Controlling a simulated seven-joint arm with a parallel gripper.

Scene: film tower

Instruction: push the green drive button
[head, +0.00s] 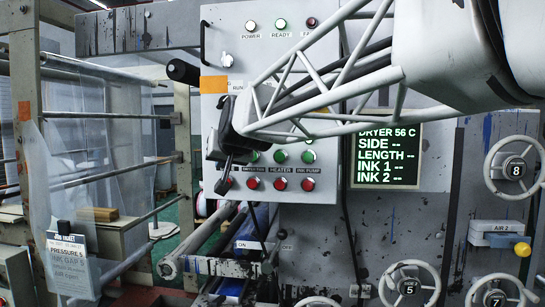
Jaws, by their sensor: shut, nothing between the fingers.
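A pale control panel (330,90) carries a row of green buttons low down, each above a red one. Three green buttons show: one beside my gripper (253,157), one above the heater label (280,157) and one above the ink pump label (308,157). No drive label is readable, so a green drive button there cannot be made out. My gripper is shut and empty, pointing down in front of the panel; contact cannot be told.
A text screen (388,155) is at right. Numbered handwheels (515,168) stand further right. Rollers (215,238) lie below; clear film (100,150) hangs at left.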

